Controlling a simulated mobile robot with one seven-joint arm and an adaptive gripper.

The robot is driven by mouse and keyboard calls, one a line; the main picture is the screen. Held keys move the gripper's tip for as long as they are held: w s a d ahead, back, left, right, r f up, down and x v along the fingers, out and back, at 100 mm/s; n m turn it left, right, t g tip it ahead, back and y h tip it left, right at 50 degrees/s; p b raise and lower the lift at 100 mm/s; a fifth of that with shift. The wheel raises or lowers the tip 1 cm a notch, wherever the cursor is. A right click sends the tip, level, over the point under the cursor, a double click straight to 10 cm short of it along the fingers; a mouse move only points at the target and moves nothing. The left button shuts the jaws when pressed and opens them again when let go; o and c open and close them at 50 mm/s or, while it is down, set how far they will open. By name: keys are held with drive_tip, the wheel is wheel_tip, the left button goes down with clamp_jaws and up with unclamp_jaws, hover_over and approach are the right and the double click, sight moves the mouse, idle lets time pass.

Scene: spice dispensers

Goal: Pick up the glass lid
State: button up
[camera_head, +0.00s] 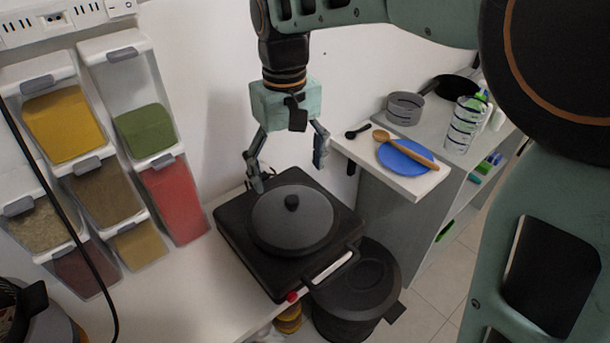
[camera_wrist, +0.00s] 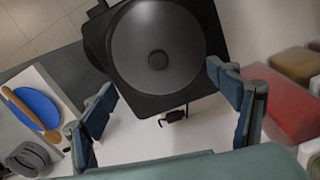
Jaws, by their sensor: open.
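The glass lid (camera_head: 291,219) is a round, dark grey, see-through disc with a black knob at its centre. It lies on a black square hot plate (camera_head: 235,223) on the white counter. In the wrist view the lid (camera_wrist: 135,52) is at top centre, with its knob facing me. My gripper (camera_head: 289,176) is open and empty above the back edge of the hot plate. In the wrist view my gripper's two fingers (camera_wrist: 160,97) are spread wide, with the lid beyond their tips. The gripper is apart from the lid. Whether a pan is under the lid cannot be told.
Several spice dispensers (camera_head: 175,200) hang on the wall at left. A shelf at right bears a blue plate (camera_head: 400,163), a wooden spoon (camera_head: 383,137) and a grey ring-shaped stack (camera_head: 405,107). A large black pot (camera_head: 350,295) stands below, right of the hot plate.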

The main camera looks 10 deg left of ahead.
sight(292, 198)
wheel_tip(292, 198, down, 8)
drive_tip(key=shift+d+r, duration=0.1)
drive_tip(key=shift+s, duration=0.1)
idle(0.3)
